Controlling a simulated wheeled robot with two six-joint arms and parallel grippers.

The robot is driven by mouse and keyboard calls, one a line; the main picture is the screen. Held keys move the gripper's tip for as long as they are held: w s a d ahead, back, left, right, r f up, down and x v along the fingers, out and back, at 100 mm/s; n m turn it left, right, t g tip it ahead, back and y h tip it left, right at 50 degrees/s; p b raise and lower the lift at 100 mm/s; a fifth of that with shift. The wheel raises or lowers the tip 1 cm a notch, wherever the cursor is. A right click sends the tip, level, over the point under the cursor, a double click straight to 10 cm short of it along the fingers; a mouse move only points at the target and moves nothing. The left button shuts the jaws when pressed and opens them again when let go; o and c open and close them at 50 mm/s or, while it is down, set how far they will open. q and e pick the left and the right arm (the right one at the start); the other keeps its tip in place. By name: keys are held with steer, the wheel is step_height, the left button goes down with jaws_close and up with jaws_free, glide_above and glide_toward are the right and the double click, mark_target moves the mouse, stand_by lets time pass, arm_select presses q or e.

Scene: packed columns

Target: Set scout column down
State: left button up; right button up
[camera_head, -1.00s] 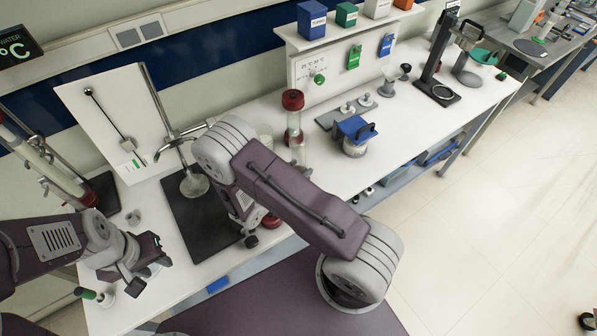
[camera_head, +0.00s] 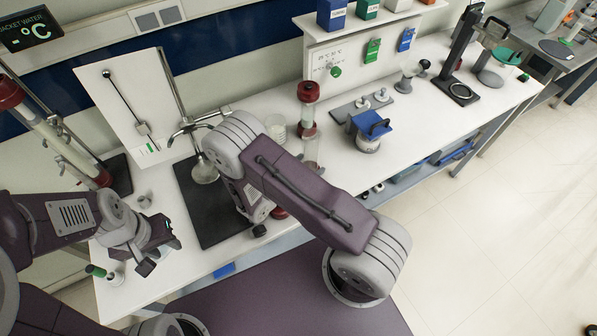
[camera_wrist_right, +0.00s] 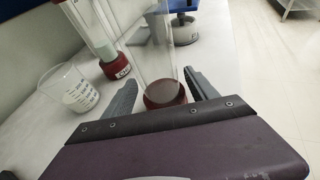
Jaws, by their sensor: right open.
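A second red-capped column (camera_head: 308,92) stands just behind. A beaker (camera_wrist_right: 68,88) is beside it. A large tilted column (camera_head: 45,130) is on a stand at left. A black mat (camera_head: 205,225) lies by my right arm. A blue-topped jar (camera_head: 368,130) stands to the right.

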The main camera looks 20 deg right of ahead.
steer(key=b+v, duration=0.1)
steer(key=v, duration=1)
steer(key=s+d+m+g+y, duration=0.4)
steer(key=s+m+g+y, duration=0.2)
steer(key=s+m+g, duration=0.5)
steer(key=w+a+r+m+t+y, duration=0.2)
steer(key=r+m+t+y, duration=0.3)
steer(key=m, duration=0.7)
steer(key=shift+w+m+t+y, duration=0.4)
steer(key=shift+w+t+y, duration=0.1)
steer(key=shift+w+y, duration=0.2)
steer(key=shift+s, duration=0.1)
